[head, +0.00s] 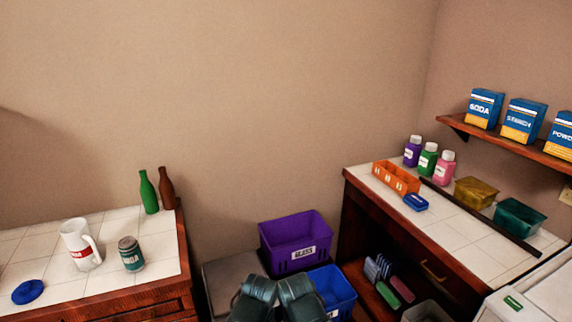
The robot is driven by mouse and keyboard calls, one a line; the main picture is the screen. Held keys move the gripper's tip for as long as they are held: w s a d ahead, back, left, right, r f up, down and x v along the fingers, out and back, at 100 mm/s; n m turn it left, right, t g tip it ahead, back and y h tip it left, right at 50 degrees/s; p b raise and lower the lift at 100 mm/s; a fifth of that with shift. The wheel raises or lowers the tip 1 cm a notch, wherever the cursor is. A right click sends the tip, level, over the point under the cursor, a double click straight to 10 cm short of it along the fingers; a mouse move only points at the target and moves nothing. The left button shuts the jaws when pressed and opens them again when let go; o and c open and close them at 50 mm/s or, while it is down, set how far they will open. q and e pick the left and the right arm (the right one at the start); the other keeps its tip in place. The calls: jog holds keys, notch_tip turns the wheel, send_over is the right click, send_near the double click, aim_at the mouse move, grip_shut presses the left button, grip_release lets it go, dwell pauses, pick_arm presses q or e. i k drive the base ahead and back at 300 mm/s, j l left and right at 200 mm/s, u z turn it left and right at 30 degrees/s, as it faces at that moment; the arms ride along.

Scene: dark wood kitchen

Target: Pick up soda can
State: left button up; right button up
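The soda can (131,254) is a small teal can with a grey top and a light label. It stands upright on the white tiled counter (40,290) at the left, just right of a white mug and near the counter's front right part. Nothing touches it. Two dark parts of my arms show at the bottom middle, well to the right of the can. No gripper fingers can be made out.
A white mug (80,245), a blue lump (28,292), a green bottle (148,192) and a brown bottle (167,188) share the can's counter. A purple bin (270,238) and a blue bin (340,287) stand between the counters. The right counter (470,241) holds several containers.

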aim_at(130, 249)
jog(key=u, duration=1.4)
